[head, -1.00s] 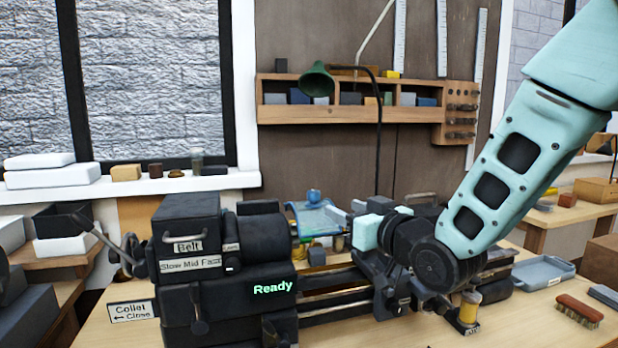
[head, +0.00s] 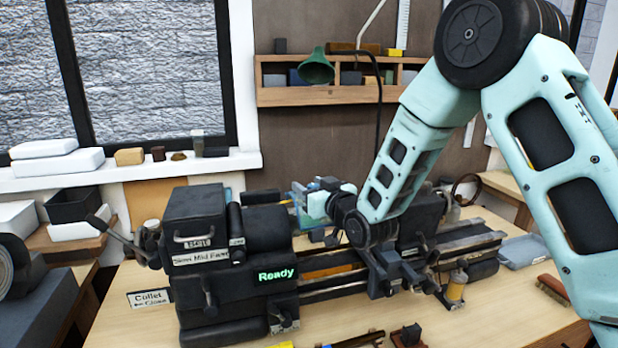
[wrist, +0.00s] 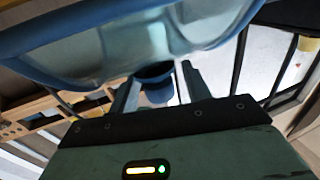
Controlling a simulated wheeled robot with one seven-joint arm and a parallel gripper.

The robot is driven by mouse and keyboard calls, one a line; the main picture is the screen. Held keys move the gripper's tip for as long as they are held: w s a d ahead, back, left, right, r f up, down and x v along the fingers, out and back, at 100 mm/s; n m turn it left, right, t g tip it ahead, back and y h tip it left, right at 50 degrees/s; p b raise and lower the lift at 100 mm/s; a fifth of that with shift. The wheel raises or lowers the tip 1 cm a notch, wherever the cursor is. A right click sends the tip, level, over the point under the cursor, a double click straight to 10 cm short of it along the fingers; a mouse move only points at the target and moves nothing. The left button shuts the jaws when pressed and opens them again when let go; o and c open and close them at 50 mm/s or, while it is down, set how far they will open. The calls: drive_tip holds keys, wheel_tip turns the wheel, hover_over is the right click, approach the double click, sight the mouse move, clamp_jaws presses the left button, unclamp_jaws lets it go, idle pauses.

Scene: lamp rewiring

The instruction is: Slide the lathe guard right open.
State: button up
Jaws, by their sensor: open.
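The lathe (head: 225,285) stands on the bench, its dark headstock at the left with a green "Ready" display. The clear, blue-edged guard (head: 301,196) sits above the bed just right of the headstock, largely hidden by my gripper (head: 318,204). In the wrist view the guard (wrist: 120,45) fills the top, very close. A round blue knob (wrist: 155,72) shows between my two fingers, near the guard's edge. My gripper (wrist: 158,84) is open around the knob. I cannot tell whether either finger touches it.
The carriage (head: 385,270) and dark tailstock (head: 420,215) lie right of the guard. A green lamp (head: 316,68) hangs behind. A grey tray (head: 522,250), a brush (head: 553,288) and small parts lie on the bench.

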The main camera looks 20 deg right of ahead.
drive_tip(key=shift+w+a, duration=0.1)
drive_tip(key=shift+w, duration=0.4)
